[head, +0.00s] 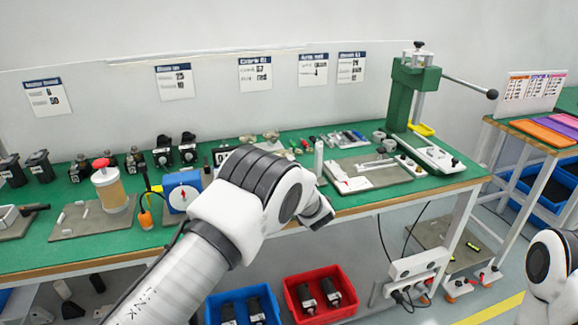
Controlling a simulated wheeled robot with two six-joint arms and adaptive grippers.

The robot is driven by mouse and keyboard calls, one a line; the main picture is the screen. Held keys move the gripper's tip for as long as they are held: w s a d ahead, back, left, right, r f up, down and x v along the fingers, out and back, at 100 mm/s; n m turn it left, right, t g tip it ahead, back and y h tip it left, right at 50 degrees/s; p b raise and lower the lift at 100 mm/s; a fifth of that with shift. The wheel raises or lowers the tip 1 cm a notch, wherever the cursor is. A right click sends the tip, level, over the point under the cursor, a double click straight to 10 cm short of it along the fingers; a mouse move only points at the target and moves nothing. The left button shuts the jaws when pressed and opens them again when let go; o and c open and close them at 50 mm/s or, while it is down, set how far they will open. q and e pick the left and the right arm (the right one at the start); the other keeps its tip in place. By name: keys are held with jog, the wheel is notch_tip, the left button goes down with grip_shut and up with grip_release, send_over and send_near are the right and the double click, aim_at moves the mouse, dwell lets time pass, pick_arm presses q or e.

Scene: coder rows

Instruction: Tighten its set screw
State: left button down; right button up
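No set screw can be made out at this size. Dark, encoder-like units (163,152) stand in a row at the back left of the green bench (75,245), with more at its far left (40,165). My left arm comes in from the bottom left and crosses the bench front; its visible end is a dark and white link above the front edge, and no gripper fingers show. My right arm shows only as a white joint at the lower right edge; its gripper is out of frame.
A green lever press (408,90) stands at the back right, near a grey plate (375,180). A blue gauge box (182,192) and a tan cylinder (110,190) stand left. Blue (268,297) and red (348,305) bins with dark units are below. A side table (490,122) stands right.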

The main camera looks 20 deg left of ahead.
pick_arm(q)
jog(key=shift+f+m, duration=0.2)
jog(key=shift+m, duration=0.4)
jog(key=c, duration=1)
grip_release()
jog(key=shift+d+r, duration=0.1)
jog(key=shift+d, duration=0.05)
notch_tip(320, 180, up, 10)
